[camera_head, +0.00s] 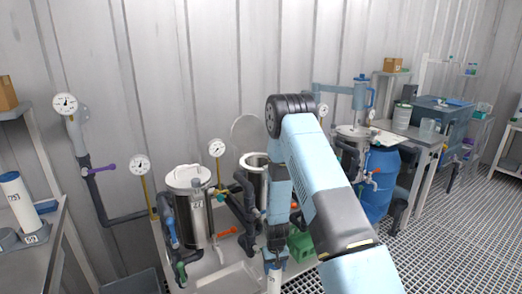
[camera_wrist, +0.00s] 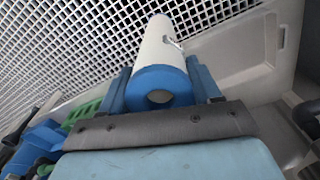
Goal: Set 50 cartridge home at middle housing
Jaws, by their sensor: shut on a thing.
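My gripper (camera_head: 273,262) points down in front of the housings and is shut on a white cartridge (camera_head: 274,283), whose lower part is cut off by the picture's edge. In the wrist view, the white cartridge (camera_wrist: 157,48) with a blue ring-shaped end cap (camera_wrist: 160,88) sits between the blue fingers of my gripper (camera_wrist: 162,82). No number on it is readable. The middle housing (camera_head: 256,172) is a steel vessel with its top open, behind my arm and partly hidden by it. A round lid (camera_head: 246,132) stands up behind it.
The left housing (camera_head: 190,205) is lidded, with pipes and coloured valve handles around it. The right housing (camera_head: 352,140) stands beside a blue drum (camera_head: 380,183). Another white cartridge (camera_head: 15,196) stands on the left bench. A green box (camera_head: 300,246) is right of my gripper.

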